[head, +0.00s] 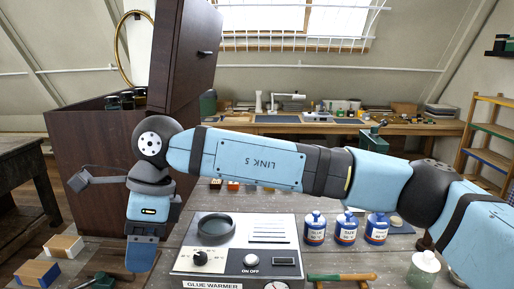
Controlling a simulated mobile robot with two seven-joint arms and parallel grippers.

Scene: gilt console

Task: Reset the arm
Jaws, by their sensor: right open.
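My right arm reaches in from the right across the middle of the head view. Its blue and grey gripper (141,262) hangs downward at the left, just left of the glue warmer (265,262). It is open, and I see nothing held in it. The gap between its fingers is hard to make out from this side. My left gripper does not show.
Three blue tins (345,229) stand on the bench right of the glue warmer. Two small blocks (62,246) lie at left. A dark cabinet (90,150) stands behind the gripper.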

